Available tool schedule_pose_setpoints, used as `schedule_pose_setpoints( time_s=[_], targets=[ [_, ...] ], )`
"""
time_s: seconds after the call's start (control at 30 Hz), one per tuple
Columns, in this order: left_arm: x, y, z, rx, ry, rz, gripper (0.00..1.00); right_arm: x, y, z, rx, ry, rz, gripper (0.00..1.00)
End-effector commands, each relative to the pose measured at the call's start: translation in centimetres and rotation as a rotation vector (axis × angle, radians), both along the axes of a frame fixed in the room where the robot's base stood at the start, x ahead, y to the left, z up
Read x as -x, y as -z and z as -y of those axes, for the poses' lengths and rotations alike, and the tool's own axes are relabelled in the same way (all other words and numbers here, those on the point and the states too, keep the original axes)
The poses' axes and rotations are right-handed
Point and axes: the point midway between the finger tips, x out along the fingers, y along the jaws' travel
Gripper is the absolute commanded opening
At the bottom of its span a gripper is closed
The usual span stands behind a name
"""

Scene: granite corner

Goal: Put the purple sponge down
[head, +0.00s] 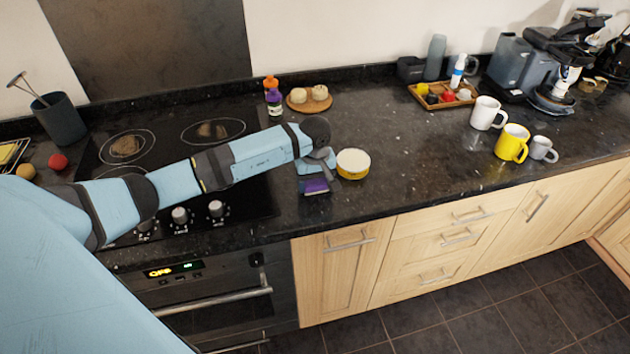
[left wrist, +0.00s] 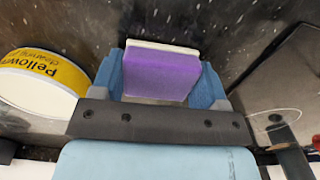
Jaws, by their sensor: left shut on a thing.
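The purple sponge (head: 315,187) is at the front of the black granite counter in the head view, right of the stove. My left gripper (head: 317,172) is shut on it. In the left wrist view the sponge (left wrist: 161,74) shows purple with a pale layer along its far edge, between the two blue fingers of my left gripper (left wrist: 163,85). Its underside is hidden, so I cannot tell whether it touches the counter. My right gripper is not in view.
A round yellow-and-white tub (head: 353,165) stands close to the right of my left gripper; its label shows in the left wrist view (left wrist: 45,68). The stove (head: 180,150) lies to the left. The counter (head: 415,165) right of the tub is clear up to the mugs (head: 512,143).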

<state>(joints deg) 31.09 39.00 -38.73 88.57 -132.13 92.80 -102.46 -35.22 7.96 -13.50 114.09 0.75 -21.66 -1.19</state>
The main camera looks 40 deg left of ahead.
Motion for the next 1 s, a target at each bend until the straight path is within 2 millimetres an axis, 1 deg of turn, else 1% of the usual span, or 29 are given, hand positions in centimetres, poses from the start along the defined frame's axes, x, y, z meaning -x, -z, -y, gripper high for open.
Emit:
schedule_pose_setpoints(
  time_s=[0.17, 0.2, 0.27, 0.3, 0.57, 0.67, 0.7, 0.77, 1.0],
  targets=[
    [0.0, 0.5, -0.1, -0.001, 0.000, 0.001, 0.42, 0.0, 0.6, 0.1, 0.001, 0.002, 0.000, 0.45],
    [0.0, 0.3, 0.0, -0.001, -0.001, 0.001, 0.75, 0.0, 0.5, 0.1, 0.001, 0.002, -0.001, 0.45],
    [0.0, 0.3, 0.0, 0.000, 0.000, 0.000, 0.89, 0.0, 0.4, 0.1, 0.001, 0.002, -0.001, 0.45],
    [0.0, 0.3, 0.0, 0.000, 0.000, 0.000, 0.94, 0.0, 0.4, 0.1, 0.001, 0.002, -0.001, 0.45],
    [0.0, 0.2, 0.0, 0.000, 0.000, 0.000, 0.94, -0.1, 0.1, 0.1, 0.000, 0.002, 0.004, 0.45],
    [0.0, -0.4, 0.1, 0.001, 0.000, -0.001, 0.94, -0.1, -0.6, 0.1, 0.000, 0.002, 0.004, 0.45],
    [-0.1, -0.6, 0.0, 0.000, 0.001, 0.003, 0.94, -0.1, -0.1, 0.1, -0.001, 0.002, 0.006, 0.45],
    [-0.1, -1.6, -0.1, -0.002, 0.001, 0.006, 0.94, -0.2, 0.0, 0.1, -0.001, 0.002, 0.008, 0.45],
    [-0.1, -6.8, -0.1, -0.003, 0.001, 0.005, 0.94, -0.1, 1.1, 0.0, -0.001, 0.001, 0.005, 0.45]
  ],
)
